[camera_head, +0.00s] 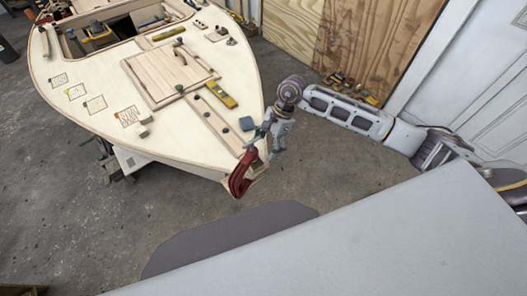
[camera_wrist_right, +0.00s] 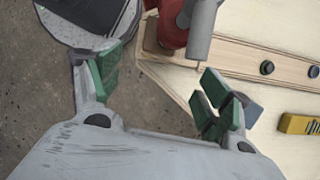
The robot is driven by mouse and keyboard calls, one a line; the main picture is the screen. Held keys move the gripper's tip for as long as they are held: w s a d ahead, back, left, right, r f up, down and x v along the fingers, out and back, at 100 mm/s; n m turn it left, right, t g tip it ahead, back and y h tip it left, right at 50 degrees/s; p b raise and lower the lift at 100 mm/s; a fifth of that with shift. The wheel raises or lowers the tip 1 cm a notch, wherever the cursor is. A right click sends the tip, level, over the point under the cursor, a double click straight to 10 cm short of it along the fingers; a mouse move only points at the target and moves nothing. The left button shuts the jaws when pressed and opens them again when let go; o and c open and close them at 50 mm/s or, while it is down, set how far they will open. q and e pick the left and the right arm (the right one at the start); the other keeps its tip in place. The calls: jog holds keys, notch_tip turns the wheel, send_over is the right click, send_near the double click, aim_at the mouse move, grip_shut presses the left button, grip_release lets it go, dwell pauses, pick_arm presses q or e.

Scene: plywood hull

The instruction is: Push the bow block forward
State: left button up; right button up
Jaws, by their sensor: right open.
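The plywood hull (camera_head: 90,85) points its bow at me in the head view. A small blue-grey block (camera_head: 247,123) lies on the deck near the bow; it also shows in the right wrist view (camera_wrist_right: 254,113), partly behind a green finger pad. I cannot tell for sure whether it is the bow block. A red clamp-like piece (camera_head: 240,175) sits at the bow tip. My right gripper (camera_head: 268,138) is beside the bow's right edge, its fingers (camera_wrist_right: 160,88) apart with nothing between them. My left gripper is not in view.
A wooden strip (camera_head: 218,118) with dark knobs and a yellow level (camera_head: 221,94) lie on the deck. A hatch panel (camera_head: 165,72) is behind them. Small wooden blocks (camera_head: 143,130) sit near the left edge. Bare floor (camera_head: 330,165) lies right of the bow.

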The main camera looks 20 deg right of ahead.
jog(key=shift+v, duration=2.85)
jog(key=shift+d, duration=0.1)
